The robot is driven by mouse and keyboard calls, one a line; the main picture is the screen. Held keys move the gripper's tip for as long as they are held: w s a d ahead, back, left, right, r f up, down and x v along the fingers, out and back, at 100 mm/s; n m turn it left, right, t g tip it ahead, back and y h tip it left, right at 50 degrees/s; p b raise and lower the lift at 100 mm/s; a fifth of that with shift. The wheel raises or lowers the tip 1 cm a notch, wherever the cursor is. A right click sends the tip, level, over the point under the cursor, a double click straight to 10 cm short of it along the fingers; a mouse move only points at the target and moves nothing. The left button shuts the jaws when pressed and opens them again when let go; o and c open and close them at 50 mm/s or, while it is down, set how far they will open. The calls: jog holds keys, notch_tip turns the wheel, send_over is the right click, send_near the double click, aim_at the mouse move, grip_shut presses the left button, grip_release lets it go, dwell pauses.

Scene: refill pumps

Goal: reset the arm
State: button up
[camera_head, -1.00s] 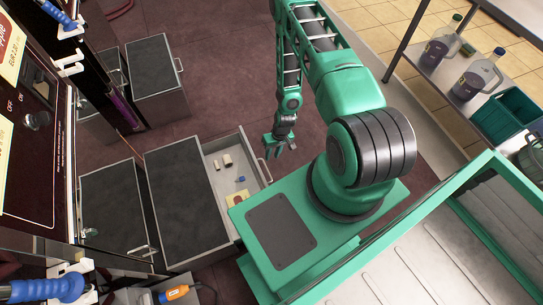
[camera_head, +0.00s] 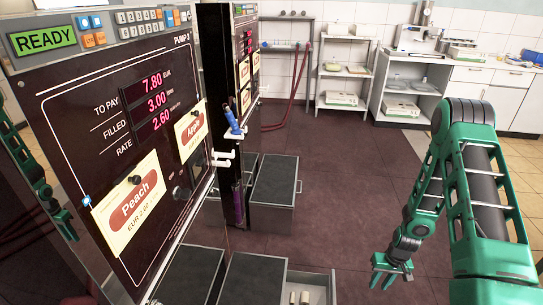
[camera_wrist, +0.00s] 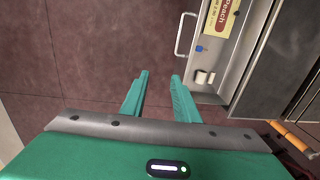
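My gripper (camera_head: 392,268) hangs at the lower right of the head view, at the end of my green arm. In the wrist view my gripper's (camera_wrist: 160,80) two green fingers are spread apart with nothing between them, only dark red floor below. An open drawer (camera_head: 318,283) lies left of my gripper in the head view. It also shows in the wrist view (camera_wrist: 228,85), to the right of the fingers, with small pale pieces (camera_wrist: 204,77), a blue piece and a Peach label (camera_wrist: 219,20) inside. My gripper touches none of them.
The pump panel (camera_head: 150,100) with READY lit and Peach and Apple labels stands at left. Dark cabinets (camera_head: 273,190) stand beside it. Shelves (camera_head: 345,75) and a counter (camera_head: 500,75) line the back wall. The floor (camera_head: 345,190) between is clear.

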jog(key=s+d+r+m+h, duration=0.1)
jog(key=s+d+r, duration=0.2)
jog(key=r, duration=1.2)
jog(key=s+d+r+m+h, duration=0.1)
jog(key=s+d+r, duration=0.1)
jog(key=r, duration=1.3)
jog(key=s+a+r+m+y, duration=0.1)
jog(key=s+a+r, duration=0.3)
jog(key=s+r, duration=1.3)
jog(key=s+m, duration=0.1)
jog(key=s, duration=0.3)
jog(key=shift+s+a+m, duration=0.15)
jog(key=shift+s+m, duration=0.05)
jog(key=shift+m, duration=0.2)
jog(key=shift+r, duration=0.1)
jog(key=shift+w+f, duration=0.25)
jog(key=shift+w, duration=0.35)
jog(key=shift+s, duration=0.15)
